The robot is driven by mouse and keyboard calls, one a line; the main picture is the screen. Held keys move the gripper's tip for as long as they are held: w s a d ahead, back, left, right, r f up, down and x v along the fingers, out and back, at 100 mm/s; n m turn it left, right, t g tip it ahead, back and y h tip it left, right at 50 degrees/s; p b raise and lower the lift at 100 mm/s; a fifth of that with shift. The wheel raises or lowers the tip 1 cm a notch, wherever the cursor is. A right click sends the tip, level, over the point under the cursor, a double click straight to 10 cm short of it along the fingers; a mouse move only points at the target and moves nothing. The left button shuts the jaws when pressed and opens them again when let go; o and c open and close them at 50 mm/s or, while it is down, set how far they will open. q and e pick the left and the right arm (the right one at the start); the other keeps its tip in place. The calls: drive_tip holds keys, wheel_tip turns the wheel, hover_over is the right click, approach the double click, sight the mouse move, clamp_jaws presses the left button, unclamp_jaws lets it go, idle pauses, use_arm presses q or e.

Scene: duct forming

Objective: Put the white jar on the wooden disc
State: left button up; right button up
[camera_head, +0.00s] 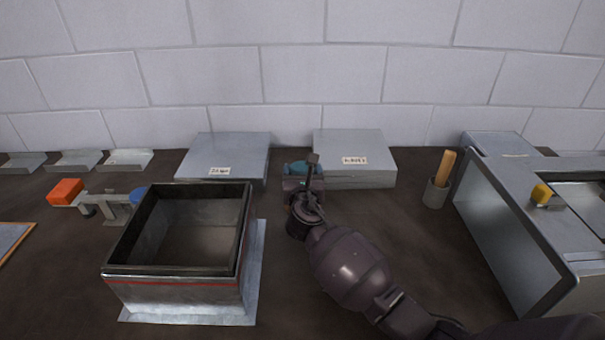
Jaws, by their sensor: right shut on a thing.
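I see no white jar and no wooden disc in the head view. My right gripper (311,172) is at the middle of the table, its arm coming in from the lower right. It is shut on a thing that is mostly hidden. A small teal-blue thing (296,168) with a grey part below it is right at the fingers and seems to be what is held; its full shape cannot be told. My left gripper is not in view.
An open metal box (178,295) stands left of my right arm. Two labelled grey boxes (226,154) (354,150) lie along the wall. A cup with a wooden handle (436,193) and a grey machine (515,235) are right. A device with an orange block (66,191) is left.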

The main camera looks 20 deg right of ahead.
drive_tip(key=o, duration=1.7)
drive_tip(key=shift+o, duration=0.2)
drive_tip(key=shift+s+r, duration=0.1)
drive_tip(key=shift+s+a, duration=0.15)
drive_tip(key=shift+s, duration=0.2)
drive_tip(key=p+v, duration=0.1)
drive_tip(key=v, duration=1)
